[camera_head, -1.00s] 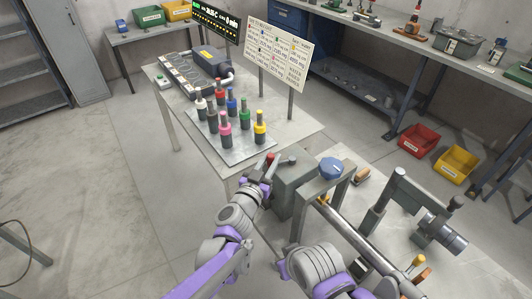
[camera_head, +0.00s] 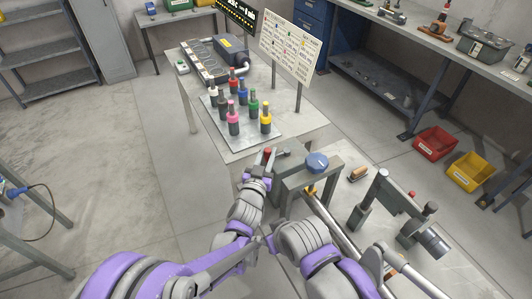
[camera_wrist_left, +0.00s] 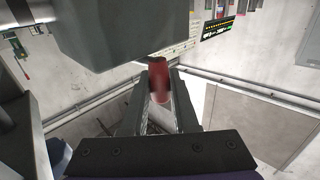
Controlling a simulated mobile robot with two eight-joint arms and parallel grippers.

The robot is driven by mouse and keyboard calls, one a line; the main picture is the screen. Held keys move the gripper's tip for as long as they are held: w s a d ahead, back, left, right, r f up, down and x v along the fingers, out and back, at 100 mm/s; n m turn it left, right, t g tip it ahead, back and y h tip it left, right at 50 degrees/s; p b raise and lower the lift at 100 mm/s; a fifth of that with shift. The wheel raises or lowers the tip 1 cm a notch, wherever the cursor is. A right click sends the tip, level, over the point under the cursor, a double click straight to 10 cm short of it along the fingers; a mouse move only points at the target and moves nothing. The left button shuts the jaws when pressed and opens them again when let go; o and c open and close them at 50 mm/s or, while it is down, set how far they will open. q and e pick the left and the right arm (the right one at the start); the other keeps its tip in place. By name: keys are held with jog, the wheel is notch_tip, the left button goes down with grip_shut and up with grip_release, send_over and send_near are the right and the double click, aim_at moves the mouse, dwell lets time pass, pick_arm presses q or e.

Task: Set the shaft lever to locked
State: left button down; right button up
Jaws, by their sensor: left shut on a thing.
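The shaft lever's red grip (camera_head: 267,152) shows at the left end of the grey housing (camera_head: 297,178) on the right-hand bench. My left gripper (camera_head: 262,165) is at the grip, beside the housing. In the left wrist view the red grip (camera_wrist_left: 158,80) sits between the two fingers (camera_wrist_left: 160,100), which are shut on it. The lever's arm and any lock marking are hidden or too small to read. Of my right arm, only links show at the bottom middle; its gripper is not visible.
A long metal shaft (camera_head: 335,228) runs toward the lower right. A tray (camera_head: 262,132) of coloured-collar bottles stands beyond the gripper. Open floor lies left.

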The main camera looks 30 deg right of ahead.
pick_arm(q)
jog(key=shift+s, duration=0.1)
dwell(0.3)
jog(key=c, duration=0.7)
grip_release()
jog(key=shift+s+a, duration=0.25)
jog(key=b+v, duration=0.1)
jog(key=v, duration=0.9)
jog(key=shift+b, duration=0.35)
pick_arm(e)
jog(key=shift+s+f, duration=0.3)
jog(key=shift+f, duration=0.3)
jog(key=shift+s+f, duration=0.25)
jog(key=shift+f, duration=0.35)
